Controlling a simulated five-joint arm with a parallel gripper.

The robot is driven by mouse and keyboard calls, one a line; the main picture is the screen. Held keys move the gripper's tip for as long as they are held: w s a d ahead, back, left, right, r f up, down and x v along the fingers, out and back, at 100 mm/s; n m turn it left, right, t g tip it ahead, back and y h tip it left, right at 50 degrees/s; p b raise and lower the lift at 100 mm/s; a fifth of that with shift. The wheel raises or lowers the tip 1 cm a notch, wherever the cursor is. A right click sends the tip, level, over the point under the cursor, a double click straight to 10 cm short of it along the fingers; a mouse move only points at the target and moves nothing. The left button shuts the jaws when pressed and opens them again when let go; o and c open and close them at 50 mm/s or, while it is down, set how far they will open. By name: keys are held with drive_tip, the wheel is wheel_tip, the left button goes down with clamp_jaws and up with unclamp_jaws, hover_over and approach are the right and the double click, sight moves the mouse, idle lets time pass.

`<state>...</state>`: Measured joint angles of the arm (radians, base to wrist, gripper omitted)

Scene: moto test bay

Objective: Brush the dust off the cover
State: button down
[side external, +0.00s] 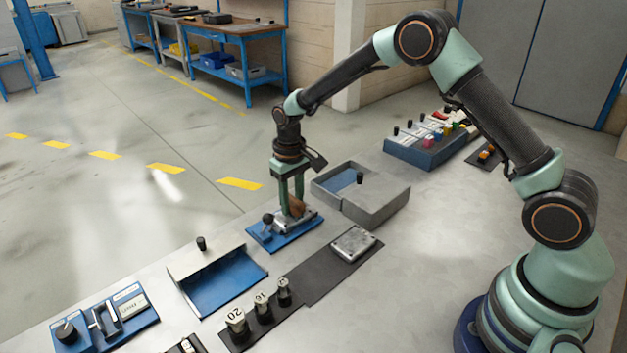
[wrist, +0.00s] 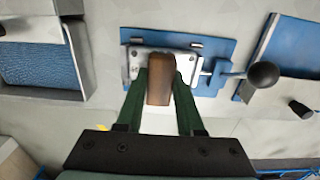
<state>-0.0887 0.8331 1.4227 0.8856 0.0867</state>
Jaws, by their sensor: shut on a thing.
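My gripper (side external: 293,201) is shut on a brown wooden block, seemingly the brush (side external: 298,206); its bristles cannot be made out. In the wrist view, the brush (wrist: 160,88) stands between the green fingers of my gripper (wrist: 160,74). It is over a metal clamp (wrist: 139,60) on a blue plate (wrist: 215,48), with a black ball-knob lever to the right. I cannot tell whether the brush touches the clamp. A silver rectangular part, likely the cover (side external: 354,243), lies on a dark mat (side external: 312,281), right of the clamp in the side view. Dust is too fine to see.
A grey lidded bin (side external: 376,198) stands behind the clamp. A blue-floored tray (side external: 222,284) is nearer, left of several numbered weights (side external: 262,304). A control panel (side external: 104,320) is at front left, and a blue rack (side external: 426,148) is farther back.

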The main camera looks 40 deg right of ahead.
drive_tip(key=shift+a, duration=2.4)
drive_tip(key=shift+d, duration=3.8)
wheel_tip(320, 180, up, 8)
drive_tip(key=shift+r, duration=0.1)
